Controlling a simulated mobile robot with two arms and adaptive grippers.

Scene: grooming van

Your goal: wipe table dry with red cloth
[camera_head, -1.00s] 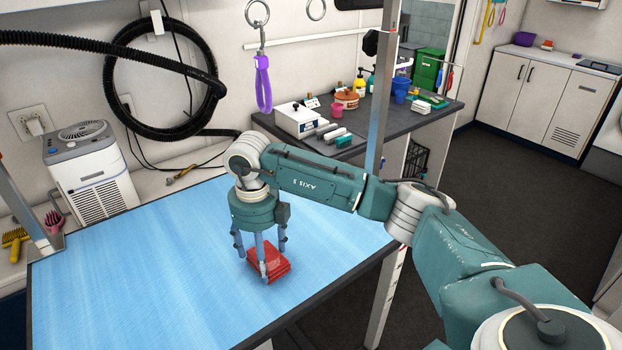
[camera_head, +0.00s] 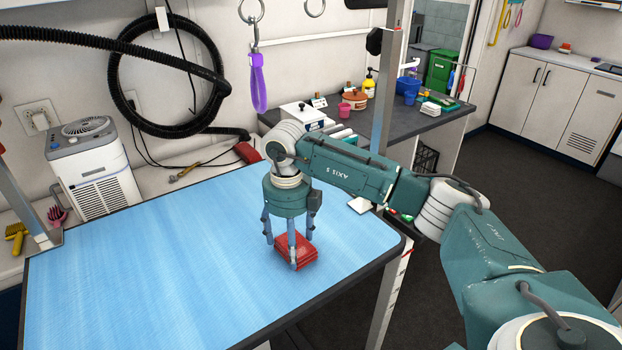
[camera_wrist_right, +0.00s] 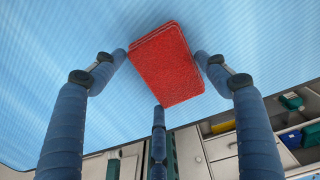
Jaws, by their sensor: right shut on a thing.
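The folded red cloth (camera_head: 297,250) is on the blue grooming table (camera_head: 150,260), right of the table's middle and not far from its right edge. My right gripper (camera_head: 290,255) points down over it, with its fingers around the cloth and shut on it. In the right wrist view the cloth (camera_wrist_right: 165,65) sits between the blue fingertips (camera_wrist_right: 163,75). I cannot tell whether the cloth touches the table all over. No wet patches stand out on the tabletop. My left gripper is not in view.
A metal post (camera_head: 388,90) stands at the table's right side. A purple loop (camera_head: 258,82) hangs above the back edge. A white dryer unit (camera_head: 92,165) and brushes (camera_head: 16,236) are at the left. A dark counter (camera_head: 430,122) with bottles and boxes is behind. The table's left and middle are clear.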

